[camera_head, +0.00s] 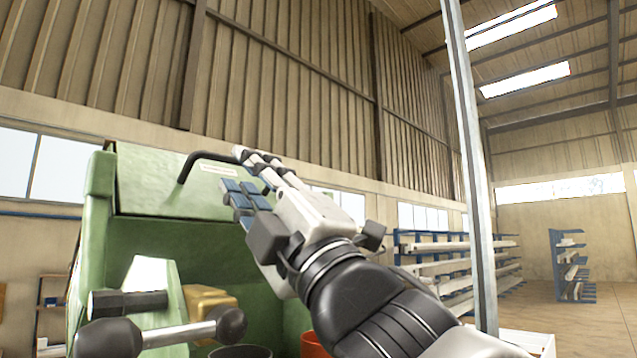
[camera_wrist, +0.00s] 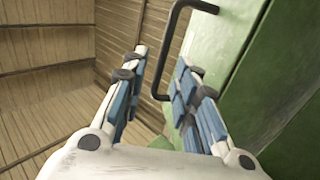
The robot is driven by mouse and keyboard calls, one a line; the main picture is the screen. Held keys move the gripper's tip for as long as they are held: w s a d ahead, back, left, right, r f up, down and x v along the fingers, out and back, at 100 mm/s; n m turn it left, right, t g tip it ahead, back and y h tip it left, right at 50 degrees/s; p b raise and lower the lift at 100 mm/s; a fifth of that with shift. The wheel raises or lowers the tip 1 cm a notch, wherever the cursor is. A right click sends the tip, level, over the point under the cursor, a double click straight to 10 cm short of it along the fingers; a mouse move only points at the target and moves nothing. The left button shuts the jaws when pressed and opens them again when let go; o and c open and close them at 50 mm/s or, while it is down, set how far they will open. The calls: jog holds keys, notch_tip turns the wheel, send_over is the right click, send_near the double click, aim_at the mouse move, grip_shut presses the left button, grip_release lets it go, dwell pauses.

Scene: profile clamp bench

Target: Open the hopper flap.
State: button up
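The green hopper (camera_head: 90,235) stands at the left in the head view. Its flap (camera_head: 145,185) is a sloping green panel with a white label and a black bar handle (camera_head: 190,165). The flap looks closed. My gripper (camera_head: 236,170) is at the handle's right end, with its fingers spread, and hides that end. In the wrist view the gripper (camera_wrist: 160,62) is open with blue-padded fingers. The handle (camera_wrist: 167,45) shows in the gap between them, nearer the right finger, which hides part of it. The flap's green face (camera_wrist: 215,50) lies to the right. Contact cannot be told.
A clamp lever with black knobs (camera_head: 190,332) stands in front of the hopper at lower left. A yellow part (camera_head: 208,303) sits behind it. A grey post (camera_head: 470,160) rises right of my arm. Racks with long profiles (camera_head: 460,260) stand farther back.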

aim_at(237, 164)
jog(key=p+x, duration=0.1)
jog(key=x, duration=0.3)
jog(key=shift+w+a+r, duration=0.1)
jog(key=shift+w+a, duration=0.1)
jog(key=shift+w, duration=0.1)
jog(key=shift+w+a+r+p, duration=0.1)
jog(key=shift+a+r+p, duration=0.2)
jog(key=shift+p, duration=0.1)
jog(key=shift+c, duration=0.4)
grip_shut()
